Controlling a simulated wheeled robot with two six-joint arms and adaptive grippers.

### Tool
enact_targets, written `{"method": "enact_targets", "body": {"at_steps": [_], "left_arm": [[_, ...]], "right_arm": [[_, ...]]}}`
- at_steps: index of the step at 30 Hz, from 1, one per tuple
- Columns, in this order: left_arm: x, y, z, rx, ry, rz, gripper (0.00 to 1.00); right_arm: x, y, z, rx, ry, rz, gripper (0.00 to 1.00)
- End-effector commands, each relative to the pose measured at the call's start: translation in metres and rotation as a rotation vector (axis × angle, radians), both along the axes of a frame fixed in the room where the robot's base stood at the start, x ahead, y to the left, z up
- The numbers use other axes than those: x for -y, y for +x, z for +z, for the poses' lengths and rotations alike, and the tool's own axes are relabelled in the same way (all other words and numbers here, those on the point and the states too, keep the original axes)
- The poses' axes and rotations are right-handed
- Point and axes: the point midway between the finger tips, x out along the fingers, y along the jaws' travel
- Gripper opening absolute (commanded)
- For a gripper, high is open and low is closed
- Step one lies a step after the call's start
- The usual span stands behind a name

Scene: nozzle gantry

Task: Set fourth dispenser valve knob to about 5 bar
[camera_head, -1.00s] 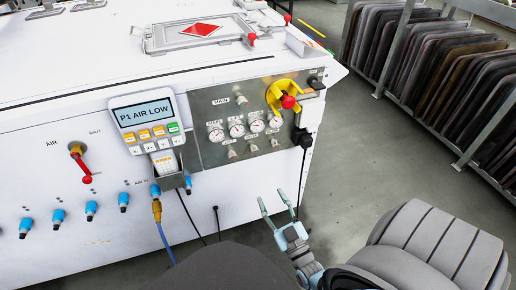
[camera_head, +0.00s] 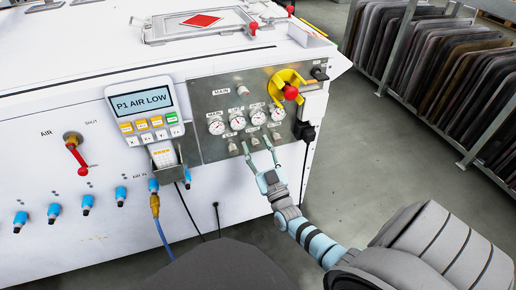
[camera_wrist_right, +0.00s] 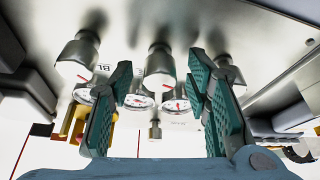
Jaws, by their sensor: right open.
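The grey panel holds a row of gauges, the rightmost gauge (camera_head: 278,113) among them. Below them is a row of three silver knobs: a left knob (camera_head: 232,148), a middle knob (camera_head: 254,142) and a right knob (camera_head: 275,136). Their small labels are not readable, so I cannot tell which is the fourth valve. My right gripper (camera_head: 258,146) is open and empty, just in front of this row. In the right wrist view, reversed left to right, the middle knob (camera_wrist_right: 160,68) shows between the open fingers (camera_wrist_right: 158,88). The right knob (camera_wrist_right: 78,58) is left of them. My left gripper is not in view.
A MAIN knob (camera_head: 243,91) sits above the gauges. A yellow and red rotary switch (camera_head: 290,91) is at the panel's upper right. A rack of dark screens (camera_head: 440,70) stands beyond clear floor.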

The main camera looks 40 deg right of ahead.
Motion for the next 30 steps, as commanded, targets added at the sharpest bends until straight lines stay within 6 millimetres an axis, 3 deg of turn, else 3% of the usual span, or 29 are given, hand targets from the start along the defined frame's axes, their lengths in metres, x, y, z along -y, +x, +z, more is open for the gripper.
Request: {"method": "enact_targets", "body": {"at_steps": [1, 9, 20, 30], "left_arm": [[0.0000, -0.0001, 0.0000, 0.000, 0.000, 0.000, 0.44], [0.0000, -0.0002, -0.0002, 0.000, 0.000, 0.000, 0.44], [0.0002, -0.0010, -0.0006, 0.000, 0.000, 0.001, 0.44], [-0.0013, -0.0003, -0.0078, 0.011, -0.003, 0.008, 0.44]], "right_arm": [[0.0000, -0.0002, -0.0001, 0.000, 0.000, 0.000, 0.44], [0.0001, -0.0006, -0.0003, 0.000, 0.000, 0.000, 0.01], [0.0000, -0.0006, -0.0004, 0.011, 0.035, -0.001, 0.00], [-0.0007, -0.0006, -0.0003, 0.078, 0.229, -0.002, 0.00]]}}
